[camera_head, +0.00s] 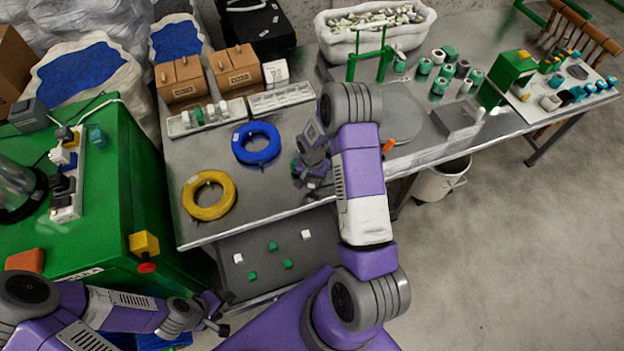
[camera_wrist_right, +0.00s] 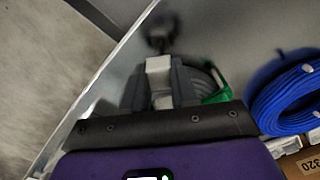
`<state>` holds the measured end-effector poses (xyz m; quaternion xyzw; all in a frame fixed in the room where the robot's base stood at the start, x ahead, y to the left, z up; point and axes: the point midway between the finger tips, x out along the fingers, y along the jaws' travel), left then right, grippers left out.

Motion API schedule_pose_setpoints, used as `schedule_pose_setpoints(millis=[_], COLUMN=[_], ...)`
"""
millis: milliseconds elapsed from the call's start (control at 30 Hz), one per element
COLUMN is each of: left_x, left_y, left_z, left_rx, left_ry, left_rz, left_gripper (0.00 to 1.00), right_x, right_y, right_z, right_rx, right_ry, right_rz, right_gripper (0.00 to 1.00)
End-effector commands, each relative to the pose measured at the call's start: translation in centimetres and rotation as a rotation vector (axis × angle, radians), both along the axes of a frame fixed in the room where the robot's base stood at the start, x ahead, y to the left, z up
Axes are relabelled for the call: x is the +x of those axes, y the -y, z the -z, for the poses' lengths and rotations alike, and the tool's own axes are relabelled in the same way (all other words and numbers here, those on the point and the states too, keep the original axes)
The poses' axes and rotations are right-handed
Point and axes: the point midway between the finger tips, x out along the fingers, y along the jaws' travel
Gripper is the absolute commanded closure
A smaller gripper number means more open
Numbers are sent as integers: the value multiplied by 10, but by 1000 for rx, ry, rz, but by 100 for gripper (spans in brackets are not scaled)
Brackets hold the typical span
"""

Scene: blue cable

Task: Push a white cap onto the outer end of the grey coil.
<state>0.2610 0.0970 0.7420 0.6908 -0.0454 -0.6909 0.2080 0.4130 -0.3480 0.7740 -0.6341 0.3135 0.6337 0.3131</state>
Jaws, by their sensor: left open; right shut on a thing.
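My right gripper (camera_head: 314,184) is low over the front part of the steel table, to the right of the blue coil. In the right wrist view its fingers (camera_wrist_right: 158,92) are shut on a white block-like piece, seemingly a white cap (camera_wrist_right: 158,66). A dark blurred shape lies just beyond the cap; I cannot tell whether they touch. Pale curved strands, perhaps the grey coil (camera_wrist_right: 207,70), show beside the fingers with a green piece (camera_wrist_right: 217,94). The coil's outer end is not clear. My left gripper (camera_head: 217,313) is open and empty at the lower left, off the table.
A yellow coil (camera_head: 187,199) and a blue coil (camera_head: 239,144) lie on the table (camera_head: 300,230). White trays (camera_head: 283,97) and cardboard boxes (camera_head: 236,68) stand behind. Loose white and green caps lie on a lower grey surface (camera_head: 262,290). A grey disc (camera_head: 402,122) is at right.

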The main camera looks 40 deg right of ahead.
Motion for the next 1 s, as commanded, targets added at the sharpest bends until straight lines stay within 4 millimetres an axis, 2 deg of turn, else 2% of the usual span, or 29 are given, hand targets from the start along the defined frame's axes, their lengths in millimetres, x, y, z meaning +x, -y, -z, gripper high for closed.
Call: schedule_pose_setpoints(millis=[1000], left_x=[0], left_y=[0], left_z=[9], left_rx=[0], left_ry=[0], left_rz=[0], left_gripper=[37], right_x=[0], right_y=[0], right_z=[7], right_rx=[0], right_ry=[0], right_rz=[-1], right_gripper=[99])
